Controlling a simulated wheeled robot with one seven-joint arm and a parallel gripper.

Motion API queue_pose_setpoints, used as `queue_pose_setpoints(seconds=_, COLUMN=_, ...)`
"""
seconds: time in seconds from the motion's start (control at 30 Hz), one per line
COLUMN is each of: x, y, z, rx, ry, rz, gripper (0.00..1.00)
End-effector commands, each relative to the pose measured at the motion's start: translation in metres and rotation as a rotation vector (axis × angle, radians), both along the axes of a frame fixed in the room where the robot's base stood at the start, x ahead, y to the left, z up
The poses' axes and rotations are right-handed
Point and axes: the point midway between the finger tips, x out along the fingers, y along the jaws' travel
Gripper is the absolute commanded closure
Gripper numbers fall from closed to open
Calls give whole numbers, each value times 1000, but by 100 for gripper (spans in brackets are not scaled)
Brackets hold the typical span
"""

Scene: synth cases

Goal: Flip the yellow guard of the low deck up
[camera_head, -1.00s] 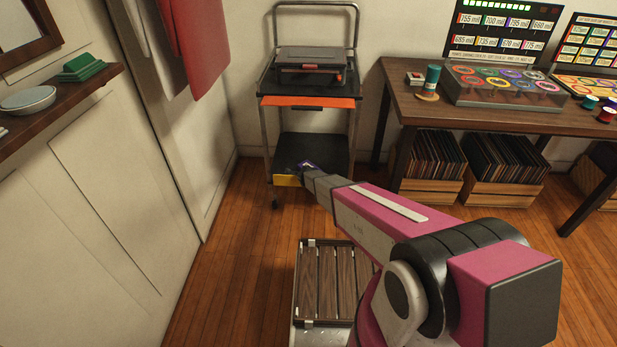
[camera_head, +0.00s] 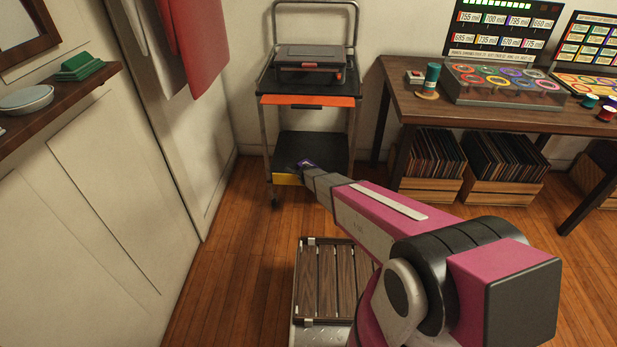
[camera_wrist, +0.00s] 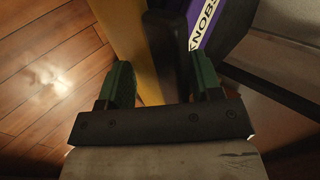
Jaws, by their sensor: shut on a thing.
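The low deck (camera_head: 318,147) is the black lower shelf of a wheeled metal cart. Its yellow guard (camera_head: 285,179) shows along the front edge at the left, hanging down; my arm covers the right part. The guard also shows in the wrist view as a yellow strip (camera_wrist: 125,40) next to a dark bar. A purple label reading "KNOBS" (camera_wrist: 205,25) lies beside the right finger.
The cart's upper deck has an orange guard (camera_head: 310,101) and carries a dark grey case (camera_head: 308,58). A wooden table (camera_head: 430,104) with record crates (camera_head: 432,189) beneath stands to the right. A wall and door (camera_head: 110,190) stand at left.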

Motion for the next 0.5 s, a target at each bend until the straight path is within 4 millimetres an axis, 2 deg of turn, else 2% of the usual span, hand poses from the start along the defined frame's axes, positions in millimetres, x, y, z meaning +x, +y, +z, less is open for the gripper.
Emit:
queue_pose_setpoints(seconds=0.03, x=13, y=0, z=-4, rx=-2, ry=-8, rz=3, gripper=60)
queue_pose_setpoints(seconds=0.23, x=10, y=1, z=-1, rx=0, ry=-9, rz=4, gripper=59)
queue_pose_setpoints(seconds=0.37, x=1, y=1, z=8, rx=0, ry=-10, rz=6, gripper=59)
queue_pose_setpoints(seconds=0.4, x=-3, y=1, z=13, rx=0, ry=-10, rz=5, gripper=62)
queue_pose_setpoints(seconds=0.5, x=-17, y=1, z=25, rx=2, ry=-9, rz=5, gripper=62)
